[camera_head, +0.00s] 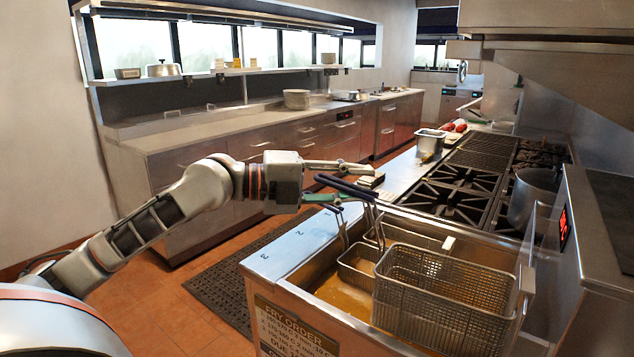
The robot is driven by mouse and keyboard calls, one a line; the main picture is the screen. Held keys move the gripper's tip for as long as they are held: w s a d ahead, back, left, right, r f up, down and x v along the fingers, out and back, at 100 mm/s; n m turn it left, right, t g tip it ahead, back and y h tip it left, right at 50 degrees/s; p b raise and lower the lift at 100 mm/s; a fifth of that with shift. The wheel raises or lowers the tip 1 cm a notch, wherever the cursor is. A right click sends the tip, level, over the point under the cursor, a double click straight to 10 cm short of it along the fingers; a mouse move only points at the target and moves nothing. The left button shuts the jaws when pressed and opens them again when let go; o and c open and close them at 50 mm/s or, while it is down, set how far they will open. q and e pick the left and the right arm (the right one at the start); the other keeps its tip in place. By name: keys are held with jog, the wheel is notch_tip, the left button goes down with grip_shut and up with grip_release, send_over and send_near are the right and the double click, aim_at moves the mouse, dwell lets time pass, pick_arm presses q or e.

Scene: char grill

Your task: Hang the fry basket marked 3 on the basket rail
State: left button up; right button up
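A large wire fry basket (445,290) sits at the right of the fryer, over the brown oil. A second, smaller-looking wire basket (358,268) sits behind it to the left. Dark handles (345,186) rise toward my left gripper; I cannot tell which handle belongs to which basket, and no number is readable on either. My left gripper (350,182) has its fingers apart, one above and one below the handles; no clear grip shows. I cannot clearly make out the basket rail. My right gripper is out of view.
The fryer's steel ledge (285,247) carries small numbers, including 3 and 2. A pot (535,196) stands on the burners (450,203) behind the fryer. A panel with a red display (564,226) rises at right. A dark floor mat (235,285) lies left of the fryer.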

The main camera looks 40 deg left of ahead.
pick_arm(q)
jog(key=v, duration=0.8)
jog(key=shift+s+a, duration=0.2)
